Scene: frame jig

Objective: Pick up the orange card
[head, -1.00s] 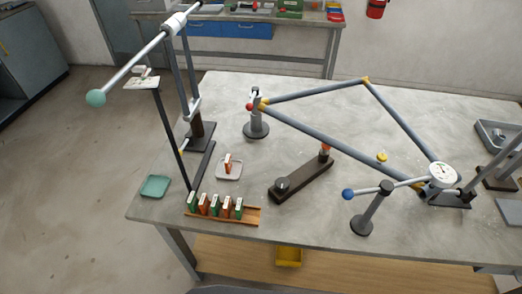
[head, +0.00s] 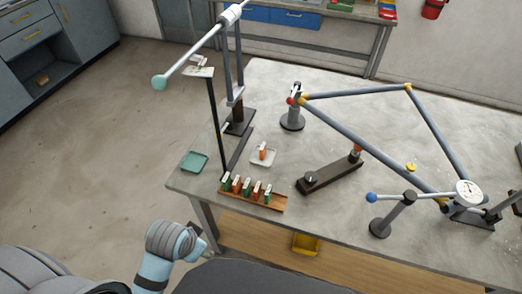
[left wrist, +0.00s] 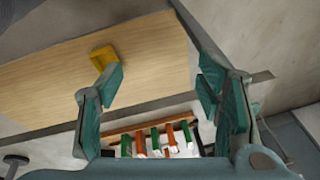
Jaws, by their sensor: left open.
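One orange card (head: 262,153) stands in a small white tray (head: 253,163) on the table. Two more orange cards, (head: 236,184) and (head: 257,191), stand among green cards in a wooden rack (head: 277,206) near the table's front left edge. The rack's orange cards also show in the left wrist view (left wrist: 171,137), beyond my fingers. My left gripper (left wrist: 160,80) is open and empty. In the head view my left arm is low, in front of the table, and its fingers are hard to make out. My right gripper is not in view.
A dark post (head: 214,125) rises close behind the rack. A green tray (head: 194,162) lies at the table's left corner. A yellow bin (head: 306,243) sits on the wooden shelf below. A dark bar (head: 329,176) lies right of the white tray.

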